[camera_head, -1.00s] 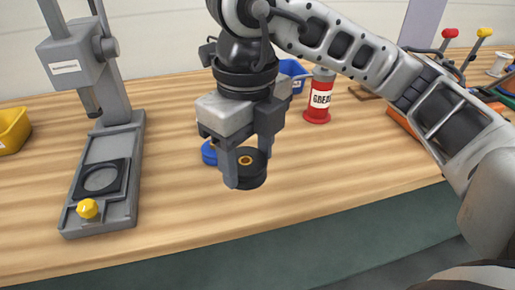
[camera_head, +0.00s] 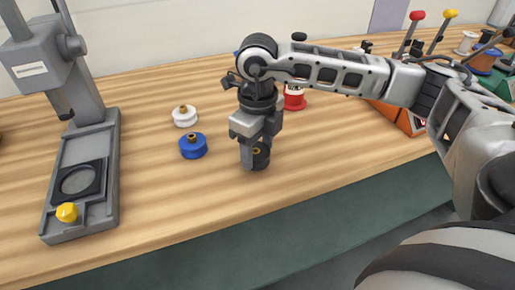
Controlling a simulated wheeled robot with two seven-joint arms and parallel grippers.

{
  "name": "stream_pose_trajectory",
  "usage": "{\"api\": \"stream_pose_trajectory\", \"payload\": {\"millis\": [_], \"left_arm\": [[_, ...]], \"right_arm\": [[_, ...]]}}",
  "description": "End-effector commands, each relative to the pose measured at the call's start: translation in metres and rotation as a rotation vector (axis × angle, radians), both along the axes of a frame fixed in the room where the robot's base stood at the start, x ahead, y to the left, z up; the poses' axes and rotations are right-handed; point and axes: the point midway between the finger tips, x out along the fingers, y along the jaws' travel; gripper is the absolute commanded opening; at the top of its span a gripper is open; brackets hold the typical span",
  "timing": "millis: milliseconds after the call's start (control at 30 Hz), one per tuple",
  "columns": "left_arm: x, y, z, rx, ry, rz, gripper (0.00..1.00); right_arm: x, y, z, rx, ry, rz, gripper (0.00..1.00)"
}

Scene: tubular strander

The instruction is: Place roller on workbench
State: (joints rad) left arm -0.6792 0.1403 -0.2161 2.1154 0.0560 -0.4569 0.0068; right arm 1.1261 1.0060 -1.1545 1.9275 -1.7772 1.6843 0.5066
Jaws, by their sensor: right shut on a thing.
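My right gripper (camera_head: 252,155) is shut on a black roller (camera_head: 260,159) with a brass-coloured centre. The roller is partly hidden by the fingers and sits at or just above the wooden workbench (camera_head: 170,215); I cannot tell whether it touches. A blue roller (camera_head: 193,147) and a white roller (camera_head: 184,116), each with a brass-coloured centre, stand on the workbench to the left of the gripper. My left gripper is not in view.
A grey press-like stand (camera_head: 105,180) with a yellow knob (camera_head: 67,212) is at the left. A red can (camera_head: 294,100) stands behind my right arm. Levers with red (camera_head: 417,15) and yellow knobs are at the back right. The bench front is clear.

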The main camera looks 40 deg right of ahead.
Motion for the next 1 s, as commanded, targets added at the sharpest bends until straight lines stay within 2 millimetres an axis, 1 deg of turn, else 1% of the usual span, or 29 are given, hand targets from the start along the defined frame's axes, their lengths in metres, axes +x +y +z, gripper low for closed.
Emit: {"api": "stream_pose_trajectory", "payload": {"millis": [33,133,367,500,533,600,867,967,1000], "left_arm": [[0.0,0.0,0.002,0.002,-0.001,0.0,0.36],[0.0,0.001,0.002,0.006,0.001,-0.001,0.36],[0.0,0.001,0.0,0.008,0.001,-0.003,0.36],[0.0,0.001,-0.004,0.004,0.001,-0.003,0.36],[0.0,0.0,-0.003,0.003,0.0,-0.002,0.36],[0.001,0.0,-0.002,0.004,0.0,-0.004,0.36],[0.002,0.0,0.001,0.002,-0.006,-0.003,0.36],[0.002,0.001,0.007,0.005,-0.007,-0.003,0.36],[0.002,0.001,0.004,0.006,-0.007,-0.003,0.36]], "right_arm": [[0.001,0.0,-0.004,-0.001,-0.001,-0.001,0.14],[0.001,0.0,-0.009,0.0,-0.004,-0.001,0.14],[0.001,0.0,-0.01,0.001,-0.005,-0.001,0.14],[0.001,0.001,-0.015,0.001,-0.005,-0.001,0.14],[0.001,0.0,-0.015,0.001,-0.003,-0.001,0.6],[0.001,0.0,-0.014,0.001,-0.002,-0.001,0.77],[0.0,0.0,-0.013,0.001,-0.002,-0.001,0.77],[0.0,0.0,-0.007,0.0,-0.002,-0.001,0.77],[0.001,0.001,-0.006,0.001,-0.005,-0.001,0.77]]}}
